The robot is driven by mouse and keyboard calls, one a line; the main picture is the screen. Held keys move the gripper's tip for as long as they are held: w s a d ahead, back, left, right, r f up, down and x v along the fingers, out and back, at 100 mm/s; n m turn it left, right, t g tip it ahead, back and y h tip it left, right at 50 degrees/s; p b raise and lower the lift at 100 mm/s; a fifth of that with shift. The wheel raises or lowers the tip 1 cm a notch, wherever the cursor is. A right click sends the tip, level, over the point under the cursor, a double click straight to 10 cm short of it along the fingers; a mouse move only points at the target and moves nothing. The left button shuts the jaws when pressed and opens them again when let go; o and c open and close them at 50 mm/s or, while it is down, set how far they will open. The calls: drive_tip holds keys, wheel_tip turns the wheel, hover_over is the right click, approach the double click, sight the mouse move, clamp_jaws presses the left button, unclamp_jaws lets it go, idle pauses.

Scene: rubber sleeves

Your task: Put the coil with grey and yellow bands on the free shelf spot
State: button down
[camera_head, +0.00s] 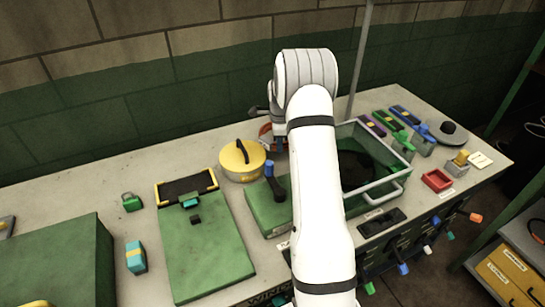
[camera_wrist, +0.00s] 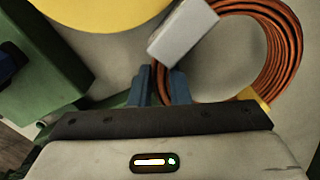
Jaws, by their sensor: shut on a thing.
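The coil is a ring of orange-brown cable (camera_wrist: 291,50) with a grey band (camera_wrist: 183,33) and a yellow band (camera_wrist: 255,98), seen in the wrist view. My gripper (camera_wrist: 160,84) is shut on the cable beside the grey band, with its blue fingers on either side. In the head view a small part of the coil (camera_head: 266,131) shows at the back of the bench, mostly hidden by my arm. A shelf unit (camera_head: 500,252) stands at the lower right of the head view. I cannot tell which shelf spot is free.
A yellow round lidded container (camera_head: 241,162) stands left of the coil, and a green block with a blue handle (camera_head: 268,205) is in front. A glass-walled tank (camera_head: 376,185) is to the right. Yellow boxes (camera_head: 508,280) occupy part of the shelf unit. Coloured handles stick out from the bench front.

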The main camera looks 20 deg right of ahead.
sight(280, 160)
drive_tip(key=shift+d+f+p, duration=0.15)
drive_tip(key=shift+f+p, duration=0.35)
drive_tip(key=shift+f, duration=1.8)
drive_tip(key=shift+f, duration=0.1)
drive_tip(key=c, duration=1.4)
unclamp_jaws()
drive_tip(key=shift+s, duration=0.1)
drive_tip(key=shift+o, duration=0.2)
